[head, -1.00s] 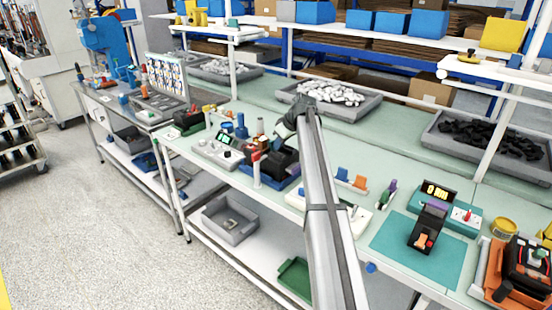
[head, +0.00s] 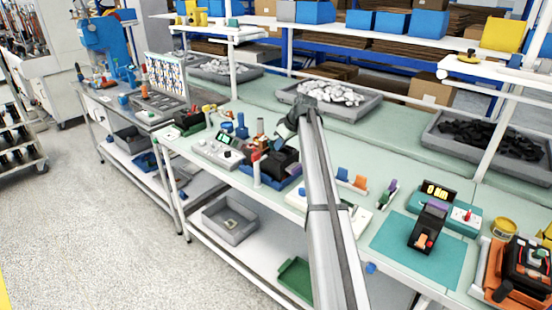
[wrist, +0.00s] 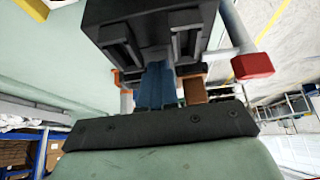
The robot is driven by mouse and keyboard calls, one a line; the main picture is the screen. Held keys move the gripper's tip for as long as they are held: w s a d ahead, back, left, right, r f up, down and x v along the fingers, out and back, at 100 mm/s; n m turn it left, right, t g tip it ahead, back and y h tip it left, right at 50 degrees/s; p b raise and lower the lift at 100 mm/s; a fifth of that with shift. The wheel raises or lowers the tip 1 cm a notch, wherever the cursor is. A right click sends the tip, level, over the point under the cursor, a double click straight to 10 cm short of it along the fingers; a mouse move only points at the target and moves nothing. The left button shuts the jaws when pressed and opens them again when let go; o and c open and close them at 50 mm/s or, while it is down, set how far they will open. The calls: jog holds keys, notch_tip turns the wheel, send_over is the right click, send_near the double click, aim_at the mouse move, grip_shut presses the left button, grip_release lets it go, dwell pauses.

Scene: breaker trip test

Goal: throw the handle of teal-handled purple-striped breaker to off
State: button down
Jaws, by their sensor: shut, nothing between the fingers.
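A dark breaker (head: 286,163) sits in a blue-based fixture at mid-bench, in the head view. My gripper (head: 280,138) is shut and empty, close above this breaker's back. Another black breaker (head: 430,222) with a purple top and an orange handle stands on the teal mat. A small purple and green piece (head: 387,194) lies between them; I cannot tell what it is. The wrist view shows dark parts close up and blue parts (wrist: 157,87) behind them.
A white post stands by the fixture; a red-ended part (wrist: 253,66) shows in the wrist view. A white meter box (head: 218,150) is left of the fixture. A teal tester (head: 462,218) stands right. Grey bins (head: 335,108) line the back.

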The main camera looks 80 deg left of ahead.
jog(key=shift+r, duration=0.15)
notch_tip(320, 180, up, 7)
dwell(0.7)
dwell(0.7)
